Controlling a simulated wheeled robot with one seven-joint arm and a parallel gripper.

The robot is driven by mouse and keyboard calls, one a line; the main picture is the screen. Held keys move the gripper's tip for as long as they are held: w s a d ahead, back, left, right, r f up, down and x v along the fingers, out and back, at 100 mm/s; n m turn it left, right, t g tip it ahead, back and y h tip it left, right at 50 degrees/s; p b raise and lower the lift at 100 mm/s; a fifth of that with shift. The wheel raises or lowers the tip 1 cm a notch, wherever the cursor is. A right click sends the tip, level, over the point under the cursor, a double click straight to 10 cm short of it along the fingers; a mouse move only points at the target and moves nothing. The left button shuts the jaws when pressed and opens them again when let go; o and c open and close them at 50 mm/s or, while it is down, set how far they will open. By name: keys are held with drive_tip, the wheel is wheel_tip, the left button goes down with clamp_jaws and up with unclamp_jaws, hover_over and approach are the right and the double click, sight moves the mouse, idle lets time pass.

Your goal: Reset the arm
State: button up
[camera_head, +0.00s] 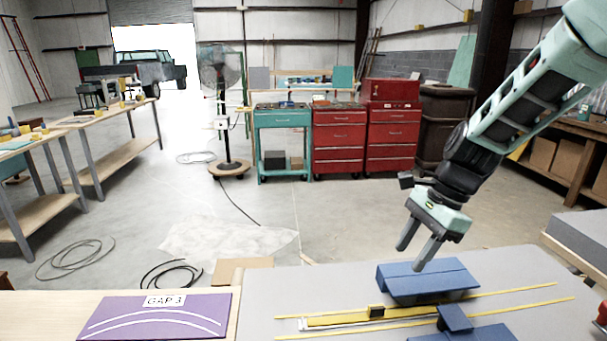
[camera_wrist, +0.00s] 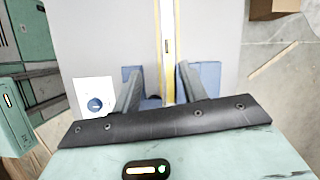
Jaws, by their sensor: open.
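My gripper (camera_head: 420,252) hangs from my arm on the right side of the head view, pointing down above the grey worktable. Its two fingers are apart, with nothing visible between them. In the wrist view, my gripper (camera_wrist: 158,80) also shows both fingers spread, with the table surface and a yellow strip seen between them. Below it in the head view is a blue block (camera_head: 428,279). The fingertips appear above or just behind this block; I cannot tell the exact gap.
The grey table (camera_head: 275,290) carries yellow strips (camera_head: 525,293), a small black block (camera_head: 376,311) and another blue piece (camera_head: 455,318). A purple board (camera_head: 155,316) marked "GAP 3" lies at left. Red tool chests (camera_head: 340,140) and a fan (camera_head: 222,100) stand behind, across open floor.

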drive_tip(key=s+a+n+h, duration=0.2)
drive_tip(key=s+a+n, duration=0.3)
drive_tip(key=s+n, duration=0.7)
drive_tip(key=s+a+n+h, duration=0.1)
drive_tip(key=s+a+n, duration=0.5)
drive_tip(key=s+n, duration=0.5)
drive_tip(key=shift+s+r+n+h, duration=0.35)
drive_tip(key=shift+r+n+h, duration=0.05)
drive_tip(key=shift+r+n, duration=0.1)
